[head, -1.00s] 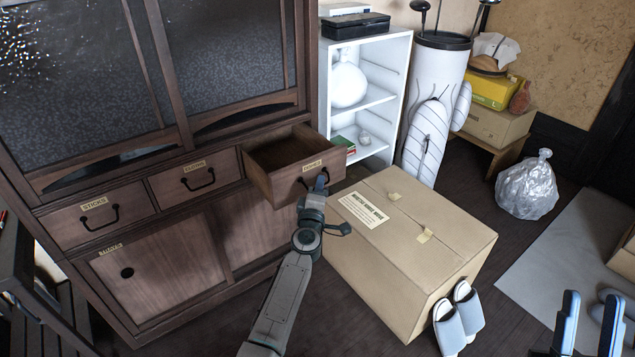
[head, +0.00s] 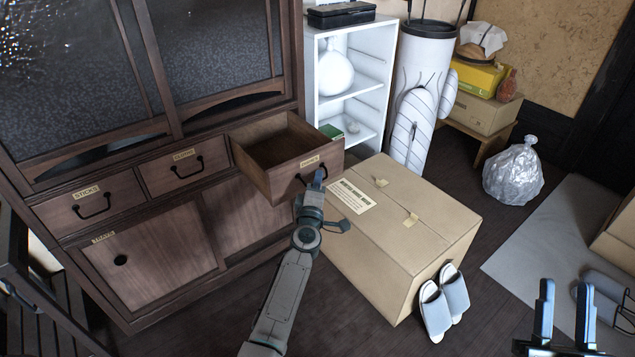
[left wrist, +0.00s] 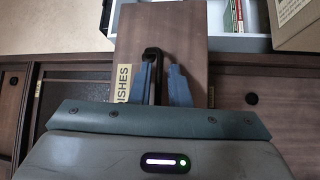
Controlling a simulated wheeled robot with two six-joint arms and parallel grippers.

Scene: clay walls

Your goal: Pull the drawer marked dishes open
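The drawer marked dishes (head: 287,181) is at the right end of the cabinet's drawer row. It stands well out from the cabinet, and its empty-looking inside shows from above. Its DISHES label (left wrist: 123,82) is readable in the left wrist view. My left gripper (head: 317,180) is at the drawer front. In the left wrist view its two fingers (left wrist: 160,85) lie either side of the dark handle (left wrist: 152,56) and appear shut on it. The arm partly covers the handle in the head view. My right gripper (head: 565,312) is open and empty at the lower right.
The sticks drawer (head: 105,208) and the middle drawer (head: 181,181) are shut. A cardboard box (head: 385,255) stands close beside the open drawer, with slippers (head: 443,303) at its front. A white shelf (head: 377,55) stands behind. Dark floor is clear in front.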

